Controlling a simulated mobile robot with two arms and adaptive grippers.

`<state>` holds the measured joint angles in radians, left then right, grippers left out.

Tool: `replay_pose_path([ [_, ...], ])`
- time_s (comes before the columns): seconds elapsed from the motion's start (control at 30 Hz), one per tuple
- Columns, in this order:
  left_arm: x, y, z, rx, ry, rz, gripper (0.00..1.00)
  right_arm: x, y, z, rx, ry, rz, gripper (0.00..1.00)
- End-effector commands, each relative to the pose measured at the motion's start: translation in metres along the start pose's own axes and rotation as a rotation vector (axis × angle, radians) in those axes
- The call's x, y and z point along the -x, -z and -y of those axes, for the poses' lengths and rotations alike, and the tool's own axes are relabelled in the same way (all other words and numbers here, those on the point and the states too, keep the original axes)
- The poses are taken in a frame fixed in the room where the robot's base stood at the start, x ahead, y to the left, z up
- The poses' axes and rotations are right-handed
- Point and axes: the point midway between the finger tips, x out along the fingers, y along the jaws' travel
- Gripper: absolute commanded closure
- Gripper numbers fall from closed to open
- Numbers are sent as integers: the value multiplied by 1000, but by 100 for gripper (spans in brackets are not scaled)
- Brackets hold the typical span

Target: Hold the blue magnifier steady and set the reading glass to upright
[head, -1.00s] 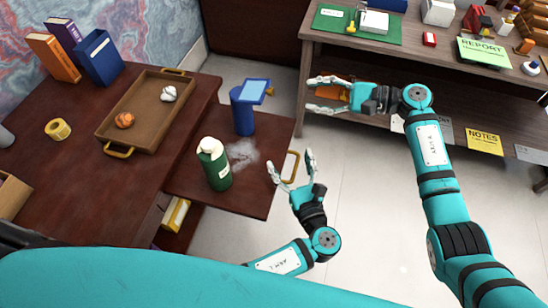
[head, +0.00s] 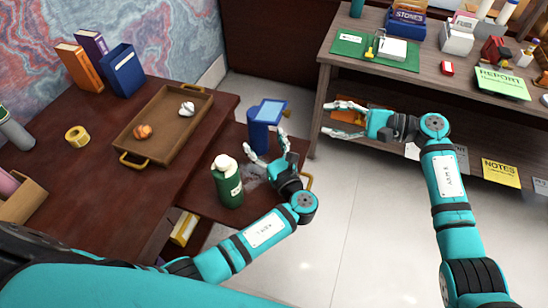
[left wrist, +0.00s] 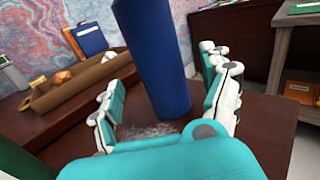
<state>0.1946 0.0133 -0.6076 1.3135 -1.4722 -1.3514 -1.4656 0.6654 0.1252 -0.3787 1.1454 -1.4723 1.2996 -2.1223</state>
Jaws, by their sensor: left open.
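The blue magnifier (head: 262,138) is a thick upright blue post on the lower dark red shelf of the desk. Its reading glass (head: 270,111) is a pale blue pane in a blue frame at the top, lying at a slant rather than upright. My left gripper (head: 266,146) is open, with its fingers close to the post on the near side. In the left wrist view the post (left wrist: 155,60) stands between the open fingers; I cannot tell whether they touch it. Its top is out of that view. My right gripper (head: 330,118) is open and empty, right of the magnifier.
A green bottle (head: 228,185) with a white cap stands just left of my left gripper. A brown tray (head: 127,157) with two small lumps lies on the desk. A wooden shelf unit (head: 440,88) with stationery stands behind my right arm. Pale floor is clear between them.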

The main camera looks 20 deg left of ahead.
Motion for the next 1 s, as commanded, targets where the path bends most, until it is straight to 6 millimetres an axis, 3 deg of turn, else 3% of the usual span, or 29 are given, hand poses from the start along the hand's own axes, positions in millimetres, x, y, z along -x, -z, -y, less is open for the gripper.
replay_pose_path([
  [0.1, -20, -1, 0, -1, -1, 1, 19, 0, 0, 0, 0, 0, 0, 62],
  [0.3, -39, 0, 0, 0, 0, 0, 19, 0, 0, 0, 0, 0, 0, 62],
  [0.67, -43, 0, 0, 1, 0, -1, 19, 0, 0, 0, 0, 0, 0, 62],
  [1.0, -42, 0, 0, 0, 0, -1, 64, 0, 0, 0, 0, 0, 0, 62],
])
